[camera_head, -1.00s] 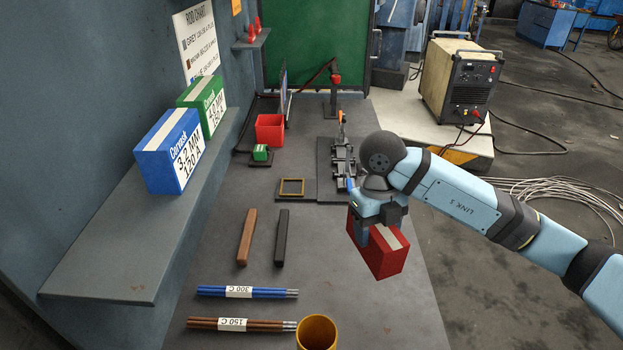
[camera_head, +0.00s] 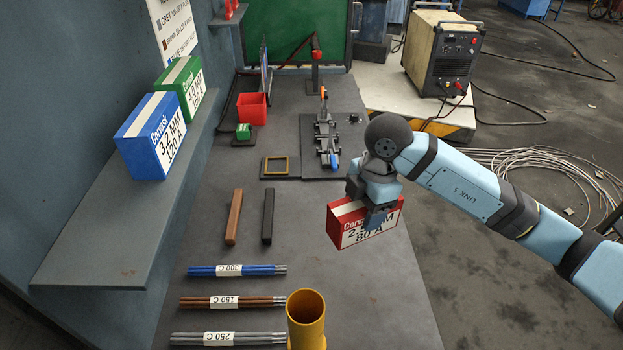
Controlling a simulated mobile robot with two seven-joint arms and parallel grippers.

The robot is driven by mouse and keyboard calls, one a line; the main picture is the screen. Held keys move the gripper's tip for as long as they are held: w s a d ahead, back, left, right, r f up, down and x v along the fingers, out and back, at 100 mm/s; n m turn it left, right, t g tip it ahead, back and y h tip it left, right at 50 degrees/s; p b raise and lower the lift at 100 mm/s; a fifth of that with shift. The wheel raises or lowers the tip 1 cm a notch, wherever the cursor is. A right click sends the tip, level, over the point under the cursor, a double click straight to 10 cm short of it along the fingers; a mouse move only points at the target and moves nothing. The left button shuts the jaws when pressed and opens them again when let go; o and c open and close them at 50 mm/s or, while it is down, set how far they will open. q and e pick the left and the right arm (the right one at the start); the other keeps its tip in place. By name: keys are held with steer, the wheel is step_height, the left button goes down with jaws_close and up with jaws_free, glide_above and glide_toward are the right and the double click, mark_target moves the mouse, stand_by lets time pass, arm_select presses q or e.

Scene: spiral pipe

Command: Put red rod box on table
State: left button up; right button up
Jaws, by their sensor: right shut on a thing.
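The red rod box (camera_head: 345,236) has a white label and a pale stripe on top. My right gripper (camera_head: 378,210) is shut on it near its right part. The box appears to be held over the right side of the grey table (camera_head: 330,285); I cannot tell whether its underside touches the top. Its label faces the camera. My left gripper is not in view.
A blue box (camera_head: 140,150) and a green box (camera_head: 183,85) stand on the left shelf (camera_head: 95,235). Rod bundles (camera_head: 195,303) and a yellow cylinder (camera_head: 306,310) are at the near end. A clamp fixture (camera_head: 325,135) lies behind the box. Table around the box is bare.

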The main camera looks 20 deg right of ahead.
steer(key=shift+f+p, duration=1.05)
steer(key=shift+f, duration=8.75)
steer(key=o, duration=1.5)
steer(key=shift+f, duration=0.15)
steer(key=shift+o, duration=0.2)
step_height(320, 180, up, 12)
steer(key=d+b, duration=0.1)
steer(key=shift+d, duration=0.4)
